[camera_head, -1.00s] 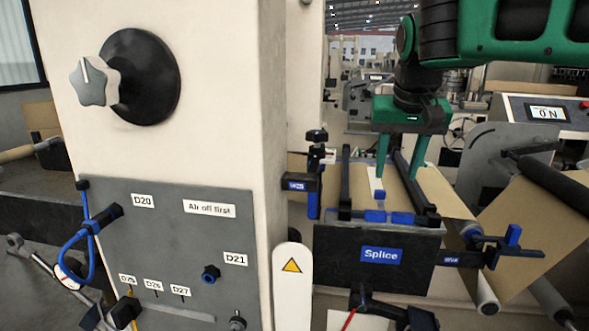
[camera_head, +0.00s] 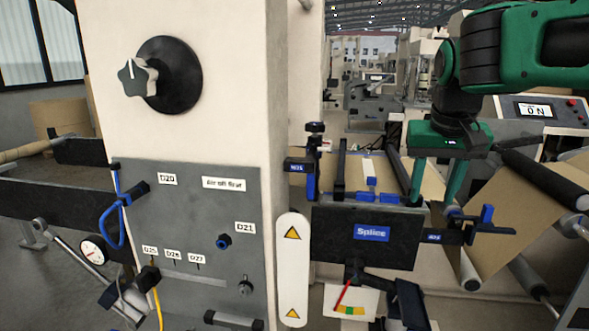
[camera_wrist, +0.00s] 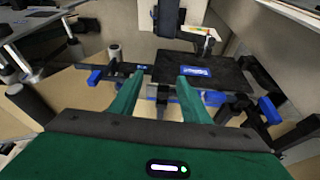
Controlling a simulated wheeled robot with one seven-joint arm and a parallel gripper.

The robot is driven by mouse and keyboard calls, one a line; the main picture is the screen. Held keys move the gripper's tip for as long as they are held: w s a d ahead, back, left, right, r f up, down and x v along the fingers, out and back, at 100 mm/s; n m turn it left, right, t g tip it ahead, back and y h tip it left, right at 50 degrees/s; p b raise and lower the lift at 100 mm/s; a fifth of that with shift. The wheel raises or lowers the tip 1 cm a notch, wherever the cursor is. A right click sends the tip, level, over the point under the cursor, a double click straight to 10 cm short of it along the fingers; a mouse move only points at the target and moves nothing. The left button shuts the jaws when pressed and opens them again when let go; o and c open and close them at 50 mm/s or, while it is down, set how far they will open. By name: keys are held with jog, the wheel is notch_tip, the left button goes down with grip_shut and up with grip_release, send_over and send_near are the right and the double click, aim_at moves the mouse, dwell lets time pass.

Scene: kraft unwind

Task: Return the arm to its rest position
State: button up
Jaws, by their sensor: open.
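My green gripper (camera_head: 436,186) is open and empty in the head view, its two fingers pointing down at the right end of the splice unit. In the wrist view the spread fingers (camera_wrist: 158,98) point toward the black splice plate (camera_wrist: 205,74), with nothing between them. In the head view the plate with the blue "Splice" label (camera_head: 372,233) stands below and left of the gripper. I cannot tell whether the fingers touch anything there. My green arm comes in from the upper right.
A cream column with a grey valve panel (camera_head: 195,230) and a black-and-silver knob (camera_head: 138,77) fills the left. Brown web (camera_head: 520,215) and rollers lie right of the splice unit. A display reading "0 N" (camera_head: 536,110) stands behind. A gauge card (camera_head: 350,301) hangs below the plate.

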jog(key=s+d+f+m+g, duration=0.2)
jog(key=s+d+f, duration=0.8)
jog(key=s+d, duration=0.15)
jog(key=s+f, duration=0.4)
jog(key=s, duration=0.2)
jog(key=s+d+f+m+g+y, duration=0.1)
jog(key=s+f, duration=0.4)
jog(key=s, duration=0.2)
jog(key=shift+s+d+g+y, duration=0.25)
jog(key=shift+d+g+y, duration=0.05)
jog(key=shift+r, duration=0.1)
jog(key=c, duration=0.3)
